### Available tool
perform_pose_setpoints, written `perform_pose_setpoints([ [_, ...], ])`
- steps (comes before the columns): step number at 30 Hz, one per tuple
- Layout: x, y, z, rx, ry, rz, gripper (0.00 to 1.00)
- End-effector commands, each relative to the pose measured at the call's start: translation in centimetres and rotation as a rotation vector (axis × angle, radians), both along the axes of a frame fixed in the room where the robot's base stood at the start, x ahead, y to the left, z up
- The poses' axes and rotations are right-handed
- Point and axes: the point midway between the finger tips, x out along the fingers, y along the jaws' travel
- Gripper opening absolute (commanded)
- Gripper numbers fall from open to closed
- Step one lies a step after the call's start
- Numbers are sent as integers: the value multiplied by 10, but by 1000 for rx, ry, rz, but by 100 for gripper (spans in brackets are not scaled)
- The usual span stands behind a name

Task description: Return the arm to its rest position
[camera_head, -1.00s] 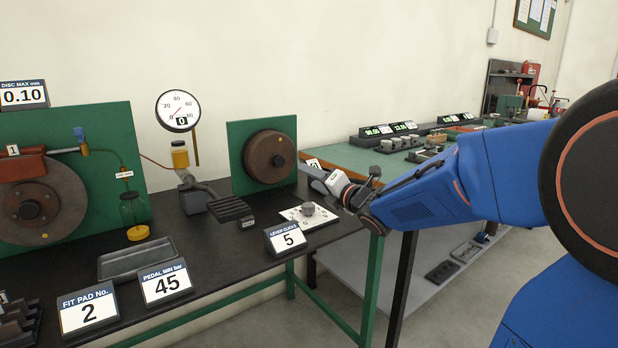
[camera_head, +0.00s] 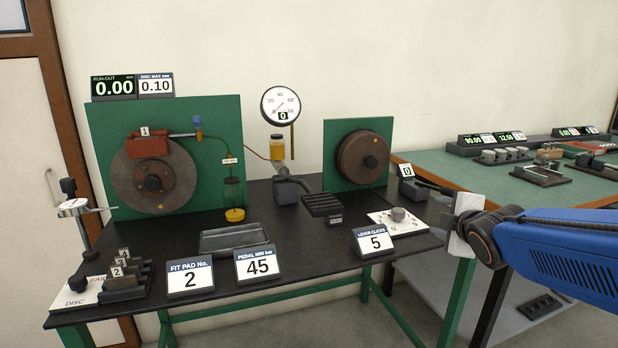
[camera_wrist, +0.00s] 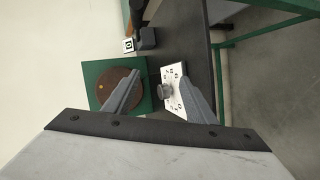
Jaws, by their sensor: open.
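My blue arm (camera_head: 575,248) reaches in from the right edge of the head view. My gripper (camera_head: 453,218) is at the right end of the black bench (camera_head: 300,222), beside the white plate with a round knob (camera_head: 398,214). In the wrist view the two fingers of my gripper (camera_wrist: 162,92) stand wide apart with nothing held between them. The knob plate (camera_wrist: 175,92) and the green panel with a brown drum (camera_wrist: 118,88) show beyond the fingers. I cannot tell the exact distance from the fingertips to the knob.
A brake disc panel (camera_head: 225,130) and a round gauge (camera_head: 281,105) stand behind. A second, green-topped bench (camera_head: 480,180) is at the right. Open floor shows in front.

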Motion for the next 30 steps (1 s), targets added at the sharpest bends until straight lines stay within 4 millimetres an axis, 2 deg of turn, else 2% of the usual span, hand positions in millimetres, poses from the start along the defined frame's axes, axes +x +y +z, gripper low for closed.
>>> perform_pose_setpoints([
  [1,-18,-2,-6,80,36,-57,51],
  [8,-109,-3,-52,491,242,-368,51],
  [15,-215,19,-99,863,456,-701,51],
  [18,-250,30,-112,965,529,-813,51],
  [21,-275,38,-121,1029,580,-894,51],
  [24,-288,42,-125,1060,608,-937,51],
  [30,-291,44,-126,1070,616,-951,51],
])
